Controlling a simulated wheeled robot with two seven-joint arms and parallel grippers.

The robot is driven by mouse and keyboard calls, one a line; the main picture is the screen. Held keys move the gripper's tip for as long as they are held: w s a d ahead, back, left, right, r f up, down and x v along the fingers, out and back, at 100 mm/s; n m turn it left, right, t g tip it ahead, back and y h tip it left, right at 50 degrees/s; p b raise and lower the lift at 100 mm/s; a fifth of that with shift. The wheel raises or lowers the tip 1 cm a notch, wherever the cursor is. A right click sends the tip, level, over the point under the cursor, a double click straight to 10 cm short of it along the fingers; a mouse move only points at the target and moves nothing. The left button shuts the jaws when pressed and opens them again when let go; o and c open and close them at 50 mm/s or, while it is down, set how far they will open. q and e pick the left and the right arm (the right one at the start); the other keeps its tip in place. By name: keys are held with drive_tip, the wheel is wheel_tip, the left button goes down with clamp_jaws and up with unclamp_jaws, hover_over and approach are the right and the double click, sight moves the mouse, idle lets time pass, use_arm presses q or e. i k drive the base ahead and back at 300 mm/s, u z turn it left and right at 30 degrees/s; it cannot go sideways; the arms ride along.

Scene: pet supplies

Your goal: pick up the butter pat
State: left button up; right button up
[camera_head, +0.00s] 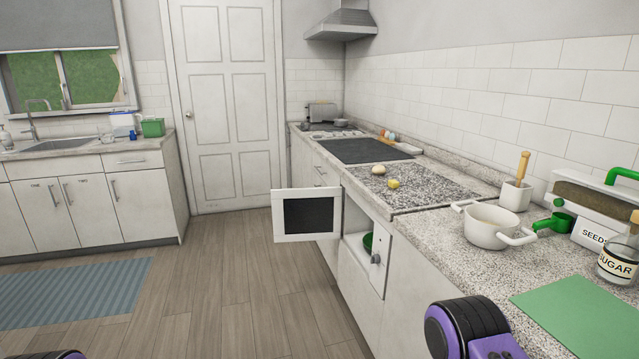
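A small yellow lump (393,183) lies on the speckled counter, near its front edge, right of the open cabinet door. It may be the butter pat, but it is too small to be sure. A paler, cream-coloured round thing (378,169) lies just behind it and to the left. Only purple and black parts of my arms show at the bottom edge, at the lower right and the far lower left. Neither of my grippers is in view, and nothing is seen touching the yellow lump.
A white pot (490,227) stands on the right counter near a green mat (580,315), a sugar jar (617,262) and a seeds box (590,232). A small white-framed door (306,213) stands open into the aisle, beside a compartment holding a green bowl (368,243).

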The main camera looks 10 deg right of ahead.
sight(393, 184)
drive_tip(key=u, duration=0.35)
drive_tip(key=i, duration=3.25)
drive_tip(key=z, duration=3.45)
